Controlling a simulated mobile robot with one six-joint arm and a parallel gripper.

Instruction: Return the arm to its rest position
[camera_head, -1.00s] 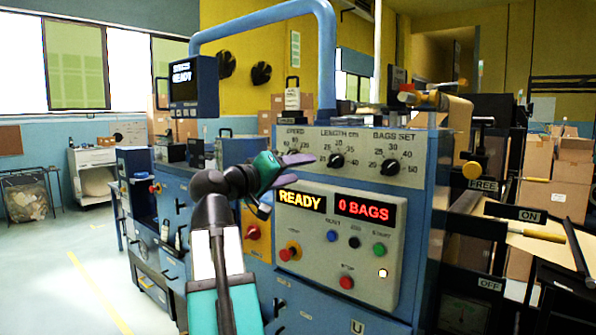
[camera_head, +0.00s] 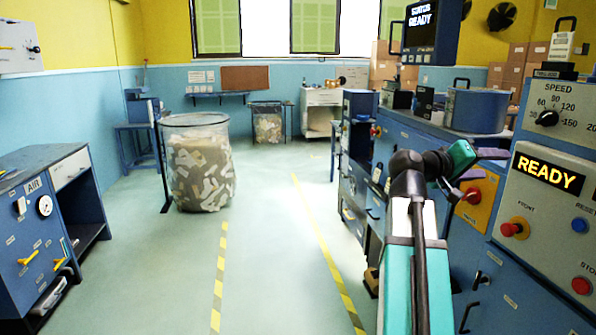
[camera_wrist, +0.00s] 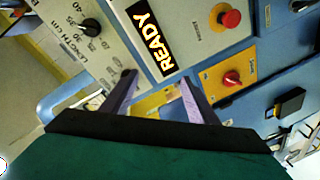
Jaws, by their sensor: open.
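My gripper (camera_head: 492,148) is at the end of my raised teal and black arm, in the right half of the head view. It points right, in front of the blue machine's control panel (camera_head: 548,212). In the wrist view the two purple fingers (camera_wrist: 158,97) stand apart with nothing between them. Beyond them are the READY display (camera_wrist: 154,44), a red push button (camera_wrist: 229,18) and a red knob on a yellow plate (camera_wrist: 232,78). My gripper appears apart from the panel; the exact gap is hard to tell.
A clear bin of paper scraps (camera_head: 200,165) stands on the floor at left. A blue cabinet with an air gauge (camera_head: 50,215) is at the left edge. The floor aisle between yellow striped lines (camera_head: 270,240) is clear. A status screen (camera_head: 421,28) hangs above the machine.

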